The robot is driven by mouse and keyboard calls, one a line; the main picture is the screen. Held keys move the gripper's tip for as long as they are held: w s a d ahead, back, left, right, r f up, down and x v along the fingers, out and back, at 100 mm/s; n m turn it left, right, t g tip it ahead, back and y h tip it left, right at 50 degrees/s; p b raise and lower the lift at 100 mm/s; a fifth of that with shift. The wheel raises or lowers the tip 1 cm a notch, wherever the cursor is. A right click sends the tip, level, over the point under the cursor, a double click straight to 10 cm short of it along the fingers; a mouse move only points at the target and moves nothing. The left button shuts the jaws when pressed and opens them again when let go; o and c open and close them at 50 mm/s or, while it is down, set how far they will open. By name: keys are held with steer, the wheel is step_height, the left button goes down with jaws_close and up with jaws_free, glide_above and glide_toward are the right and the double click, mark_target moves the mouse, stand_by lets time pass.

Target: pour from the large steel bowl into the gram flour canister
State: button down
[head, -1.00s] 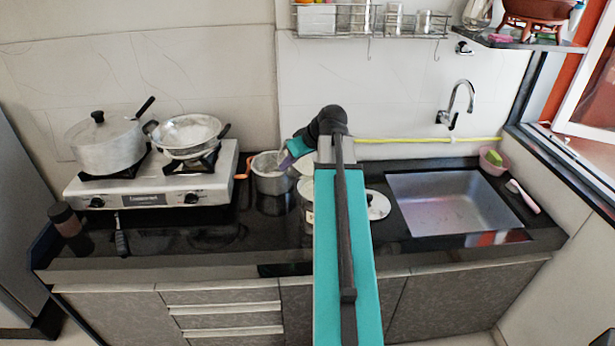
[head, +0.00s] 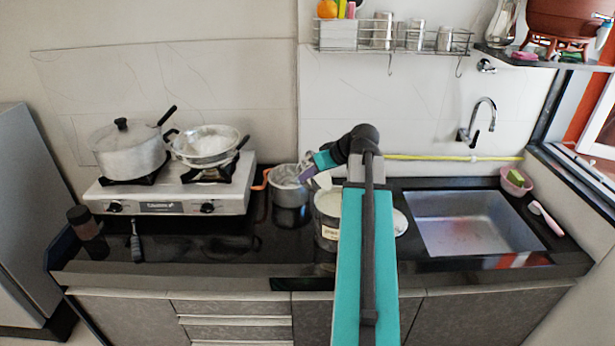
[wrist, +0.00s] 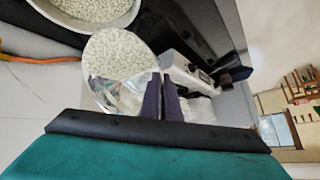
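My gripper (head: 308,171) is low over the counter. In the wrist view its purple fingers (wrist: 161,98) are closed on the edge of a shiny steel bowl (wrist: 118,98), with pale grains showing in its round face. I cannot tell whether some of that is reflection. In the head view a pale part of the bowl (head: 322,180) shows beside the gripper, above or near the gram flour canister (head: 327,232). The canister is steel, labelled and upright, with a pale inside. My arm hides its right side. No falling stream shows.
A steel pot (head: 289,196) stands just left of the canister; its grains show in the wrist view (wrist: 90,8). A lid (head: 400,222) lies right of my arm, before the sink (head: 470,225). The stove (head: 165,200) holds a pot and a pan.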

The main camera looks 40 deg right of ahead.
steer(key=shift+s+d+r+t+y+b, duration=0.1)
steer(key=shift+s+d+t+y+b, duration=0.2)
steer(key=shift+b, duration=0.35)
stand_by(0.3)
steer(key=shift+s+d+r+m+t+y+b, duration=0.5)
steer(key=shift+s+d+r+t+y+b, duration=0.35)
steer(key=shift+t+b, duration=0.7)
stand_by(2.0)
steer(key=shift+s+d+r+m+t+y+b, duration=0.2)
steer(key=shift+s+d+t+y+b, duration=0.2)
steer(key=shift+b, duration=0.7)
steer(key=shift+s+d+r+m+t+y+b, duration=0.15)
steer(key=shift+s+d+t+y+b, duration=0.25)
steer(key=shift+b, duration=0.65)
stand_by(1.2)
